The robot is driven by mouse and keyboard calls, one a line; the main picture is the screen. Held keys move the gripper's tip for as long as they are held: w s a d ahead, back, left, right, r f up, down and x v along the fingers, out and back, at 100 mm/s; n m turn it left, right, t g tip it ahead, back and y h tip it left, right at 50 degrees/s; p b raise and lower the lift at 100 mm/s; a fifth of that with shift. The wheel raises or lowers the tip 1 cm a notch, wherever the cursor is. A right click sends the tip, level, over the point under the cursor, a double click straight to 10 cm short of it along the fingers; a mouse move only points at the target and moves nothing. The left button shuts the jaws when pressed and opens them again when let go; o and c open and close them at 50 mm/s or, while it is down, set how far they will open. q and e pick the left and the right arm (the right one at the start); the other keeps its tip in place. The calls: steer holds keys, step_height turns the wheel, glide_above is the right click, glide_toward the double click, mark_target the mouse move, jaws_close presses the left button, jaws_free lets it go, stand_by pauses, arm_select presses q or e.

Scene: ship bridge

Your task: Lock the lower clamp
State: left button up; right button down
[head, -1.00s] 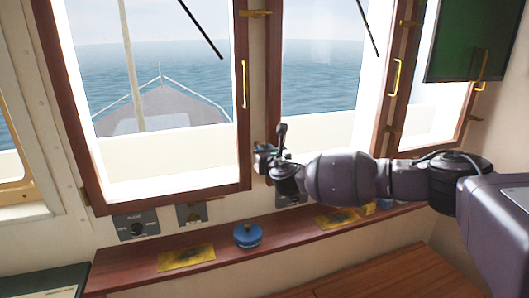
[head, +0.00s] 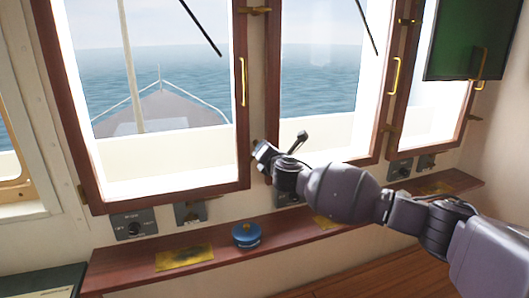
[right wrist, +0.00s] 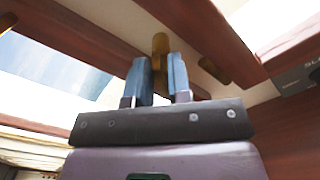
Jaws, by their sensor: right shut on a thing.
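The lower clamp is a small brass fitting on the wooden post between the two front windows. In the head view my right gripper (head: 262,152) mostly hides it. In the right wrist view the brass clamp handle (right wrist: 160,46) rises between the two blue-grey fingers of my right gripper (right wrist: 160,76), which are shut on it. A second brass piece (right wrist: 214,71) sits just to its right, apart from the fingers. The upper brass clamp (head: 254,10) is at the top of the same post. My left gripper is not in view.
A wooden ledge (head: 285,229) runs below the windows and carries a blue round object (head: 246,235) and yellow plates (head: 185,258). Switch panels (head: 134,225) are on the wall above it. A yellow window handle (head: 243,82) is left of the post.

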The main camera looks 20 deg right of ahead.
steer(key=shift+d+f+m, duration=0.1)
steer(key=shift+f+m, duration=0.05)
steer(key=shift+m, duration=2.3)
steer(key=shift+d+f+m, duration=0.1)
steer(key=shift+m, duration=2.35)
steer(key=c, duration=1.2)
jaws_free()
steer(key=s+b, duration=0.1)
steer(key=s, duration=0.9)
steer(key=shift+s+d, duration=0.15)
steer(key=shift+s, duration=0.25)
